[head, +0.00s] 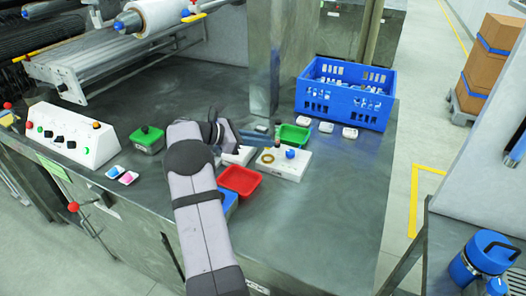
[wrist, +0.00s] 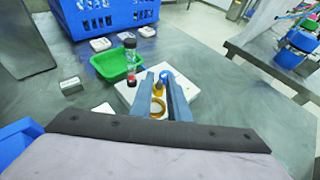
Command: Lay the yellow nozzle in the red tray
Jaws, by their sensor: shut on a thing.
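The yellow nozzle (wrist: 159,87) is between the fingertips of my gripper (wrist: 158,82) in the wrist view. The fingers are shut on it, over a white block (wrist: 187,103) with a brass ring and a blue knob. I cannot tell whether the nozzle still touches the block. In the head view my gripper (head: 268,137) reaches right over that block (head: 292,168), and the nozzle is hard to make out there. The red tray (head: 239,181) lies left of the block, beside my arm, and looks empty. It is not in the wrist view.
A green box (head: 148,138) is left. The bench's right front is clear.

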